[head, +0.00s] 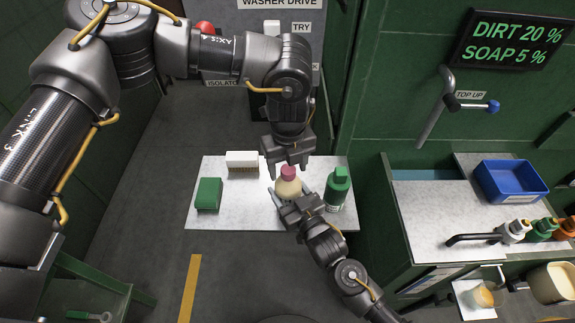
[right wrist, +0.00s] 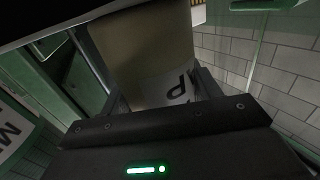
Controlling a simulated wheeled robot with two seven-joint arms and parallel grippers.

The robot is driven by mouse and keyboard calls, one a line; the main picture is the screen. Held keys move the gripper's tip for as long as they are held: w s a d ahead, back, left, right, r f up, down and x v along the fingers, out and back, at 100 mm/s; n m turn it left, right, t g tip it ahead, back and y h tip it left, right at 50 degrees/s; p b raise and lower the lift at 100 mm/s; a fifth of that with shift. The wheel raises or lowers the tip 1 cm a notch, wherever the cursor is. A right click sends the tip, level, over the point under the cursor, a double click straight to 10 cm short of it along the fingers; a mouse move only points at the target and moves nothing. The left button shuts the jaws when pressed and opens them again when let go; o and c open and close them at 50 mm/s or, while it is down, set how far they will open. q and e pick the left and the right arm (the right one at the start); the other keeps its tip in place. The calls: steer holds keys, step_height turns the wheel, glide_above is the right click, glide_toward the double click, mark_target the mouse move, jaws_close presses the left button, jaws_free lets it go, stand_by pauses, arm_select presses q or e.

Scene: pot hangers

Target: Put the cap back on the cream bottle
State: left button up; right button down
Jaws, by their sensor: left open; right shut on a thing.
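The cream bottle (head: 288,188) stands upright on the pale board (head: 240,218). The pink cap (head: 289,172) shows at the top of the bottle; I cannot tell whether it is seated. My left gripper (head: 288,168) points down from above, open, with its fingertips at the cap. My right gripper (head: 290,203) comes in from the lower right and is shut on the bottle's body. In the right wrist view the bottle (right wrist: 150,42), with a white label, sits between the fingers of my right gripper (right wrist: 165,98). The cap is out of that view.
A green bottle (head: 337,190) stands close on the right. A green block (head: 208,194) and a brush (head: 242,162) lie on the left of the board. A blue tray (head: 510,181) and several taps are on the right counter (head: 425,222). The board's front left is clear.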

arm_select(q)
step_height(320, 180, up, 12)
stand_by(0.6)
arm_select(e)
steer(key=shift+c, duration=1.3)
jaws_free()
steer(key=b+v, duration=0.1)
steer(key=v, duration=0.8)
steer(key=shift+f+b, duration=0.1)
steer(key=shift+b, duration=0.2)
arm_select(q)
steer(key=shift+f, duration=0.85)
arm_select(e)
steer(key=shift+v, duration=0.9)
